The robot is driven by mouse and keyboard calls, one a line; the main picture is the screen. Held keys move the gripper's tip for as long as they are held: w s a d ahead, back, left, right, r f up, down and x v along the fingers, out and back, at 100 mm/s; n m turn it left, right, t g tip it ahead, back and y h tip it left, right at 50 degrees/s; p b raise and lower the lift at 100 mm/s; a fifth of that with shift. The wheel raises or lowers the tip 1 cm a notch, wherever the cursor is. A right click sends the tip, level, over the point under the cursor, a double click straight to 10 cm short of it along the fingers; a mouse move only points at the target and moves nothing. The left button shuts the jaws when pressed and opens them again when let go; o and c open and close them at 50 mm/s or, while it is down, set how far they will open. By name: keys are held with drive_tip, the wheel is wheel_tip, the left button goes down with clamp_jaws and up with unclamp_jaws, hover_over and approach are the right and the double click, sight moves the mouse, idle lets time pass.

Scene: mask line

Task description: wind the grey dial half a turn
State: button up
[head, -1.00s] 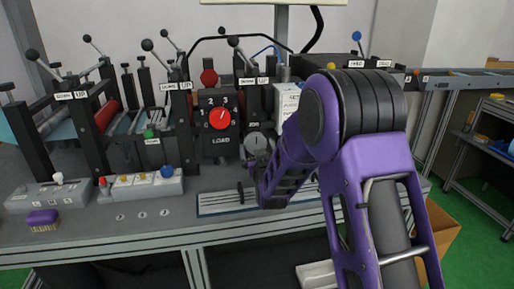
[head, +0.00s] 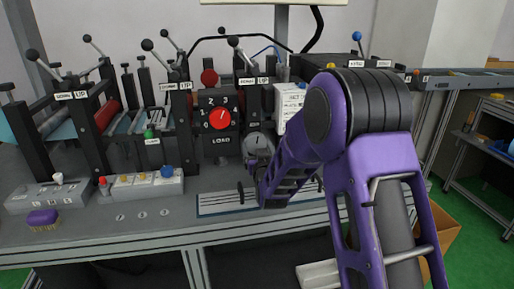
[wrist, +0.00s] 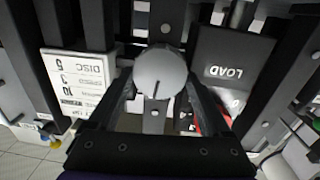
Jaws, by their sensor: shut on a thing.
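The grey dial (wrist: 160,72) is a pale round knob with a short dark mark, which points toward the bottom of the wrist view. In the head view the dial (head: 257,143) sits on the machine front, right of the black LOAD box. My gripper (wrist: 161,82) has one finger on each side of the dial and is shut on it. In the head view my gripper (head: 260,160) is small and dark just below the dial, and the fingertip contact is hard to see there.
The black LOAD box (head: 221,139) with a red knob (head: 220,118) stands close left. A white panel (head: 288,103) is close right, partly behind my arm. A slotted plate (head: 220,204) lies below. Button boxes (head: 150,184) are at the left front.

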drive_tip(key=m, duration=0.4)
drive_tip(key=shift+d, duration=0.1)
drive_tip(key=m, duration=0.4)
drive_tip(key=shift+m+g, duration=0.3)
drive_tip(key=shift+m, duration=0.1)
drive_tip(key=m, duration=0.4)
drive_tip(key=shift+d+y, duration=0.1)
drive_tip(key=shift+y, duration=0.2)
drive_tip(key=shift+m, duration=2.4)
drive_tip(key=o, duration=1.2)
drive_tip(key=shift+c, duration=0.2)
drive_tip(key=v, duration=1.7)
drive_tip(key=shift+d+p, duration=0.3)
drive_tip(key=shift+p, duration=0.05)
